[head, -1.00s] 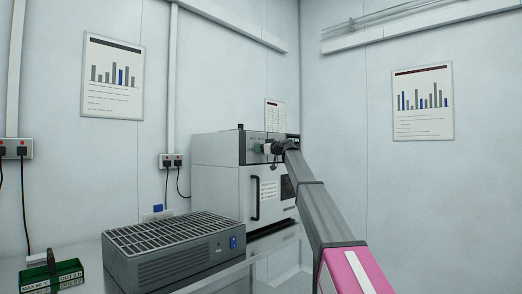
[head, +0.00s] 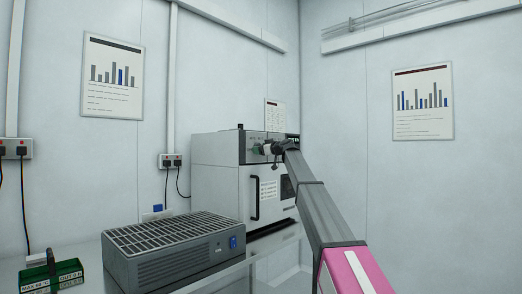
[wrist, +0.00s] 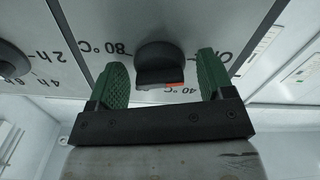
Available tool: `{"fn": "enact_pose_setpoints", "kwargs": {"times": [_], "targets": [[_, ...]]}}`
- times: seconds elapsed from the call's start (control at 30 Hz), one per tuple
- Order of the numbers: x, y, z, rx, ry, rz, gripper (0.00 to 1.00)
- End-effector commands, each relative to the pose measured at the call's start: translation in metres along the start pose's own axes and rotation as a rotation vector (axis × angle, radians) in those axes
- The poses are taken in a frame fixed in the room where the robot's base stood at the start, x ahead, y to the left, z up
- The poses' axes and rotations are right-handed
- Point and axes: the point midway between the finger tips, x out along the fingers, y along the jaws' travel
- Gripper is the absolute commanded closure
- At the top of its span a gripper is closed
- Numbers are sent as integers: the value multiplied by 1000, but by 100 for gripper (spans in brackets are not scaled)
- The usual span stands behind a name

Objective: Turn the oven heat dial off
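The oven (head: 217,175) is a white and grey box standing at the back, with a door, a black handle and a control panel on top. In the wrist view, the black heat dial (wrist: 160,62) has an orange mark on its lower right edge, close to the 40 °C label. An 80 °C label is to its left; a label starting with "O" at its right is partly hidden by a finger. My gripper (wrist: 161,76) has its green fingers apart, one on each side of the dial, with visible gaps; I cannot tell about contact.
A second dial (wrist: 10,62) with hour labels sits left of the heat dial. A grey grilled unit (head: 175,250) stands on the bench in front of the oven, and a green box (head: 68,277) is at the lower left. Wall sockets (head: 172,160) are beside the oven.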

Motion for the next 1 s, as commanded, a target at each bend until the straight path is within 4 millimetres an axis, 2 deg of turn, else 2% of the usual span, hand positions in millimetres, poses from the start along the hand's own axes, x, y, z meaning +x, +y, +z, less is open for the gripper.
{"fn": "enact_pose_setpoints", "kwargs": {"times": [0.23,0.37,0.57,0.8,1.0], "targets": [[-3,1,-1,1,2,2,26],[-14,0,-1,1,2,3,26],[-44,-1,-1,0,1,2,26],[-89,-2,0,0,0,1,26],[-108,-1,0,1,1,0,26]]}}
